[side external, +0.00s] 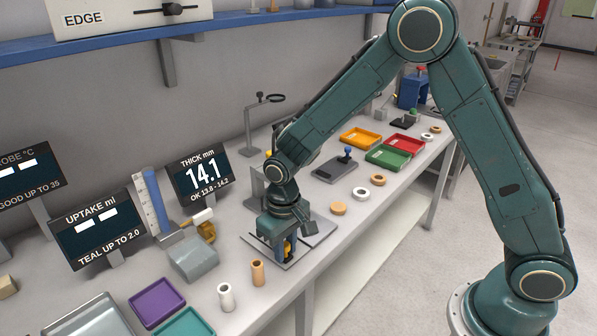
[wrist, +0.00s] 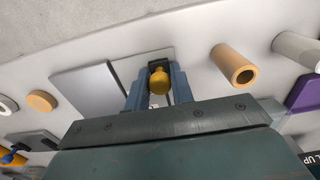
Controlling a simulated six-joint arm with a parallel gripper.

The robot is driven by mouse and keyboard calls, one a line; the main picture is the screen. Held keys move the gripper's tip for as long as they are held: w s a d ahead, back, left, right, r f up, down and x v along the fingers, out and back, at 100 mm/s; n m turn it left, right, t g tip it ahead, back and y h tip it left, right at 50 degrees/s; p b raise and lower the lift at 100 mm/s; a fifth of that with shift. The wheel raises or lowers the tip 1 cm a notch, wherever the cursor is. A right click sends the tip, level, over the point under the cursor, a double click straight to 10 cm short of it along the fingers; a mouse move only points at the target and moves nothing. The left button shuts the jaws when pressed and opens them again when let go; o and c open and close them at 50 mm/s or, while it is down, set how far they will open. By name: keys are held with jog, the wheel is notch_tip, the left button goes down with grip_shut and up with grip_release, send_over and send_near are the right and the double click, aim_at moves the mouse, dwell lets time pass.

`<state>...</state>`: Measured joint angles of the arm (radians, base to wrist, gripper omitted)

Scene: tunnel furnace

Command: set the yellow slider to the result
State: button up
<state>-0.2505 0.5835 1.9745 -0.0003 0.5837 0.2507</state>
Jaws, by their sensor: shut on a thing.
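My gripper (side external: 287,250) is low over a grey metal plate (side external: 258,241) on the bench. Its fingers are shut on a yellow round knob, the yellow slider (side external: 288,247). In the wrist view the knob (wrist: 159,84) sits between the two fingertips (wrist: 158,78), with the plate (wrist: 88,90) beneath. The slider's base and track are mostly hidden by my gripper. The thickness display (side external: 203,173) reads 14.1 mm, with "OK 13.8 - 14.2" under it. The uptake display (side external: 95,228) shows only dashes.
A tan tube (side external: 257,273) and a white tube (side external: 226,297) stand close in front of the plate. A grey block (side external: 193,258) is to the left. Tan and white discs, a plate with a blue knob (side external: 347,154), and a green tray (side external: 388,158) lie farther right.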

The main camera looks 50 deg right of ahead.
aim_at(264, 243)
jog(key=shift+w, duration=3.55)
jog(key=o, duration=1.6)
notch_tip(264, 243, up, 7)
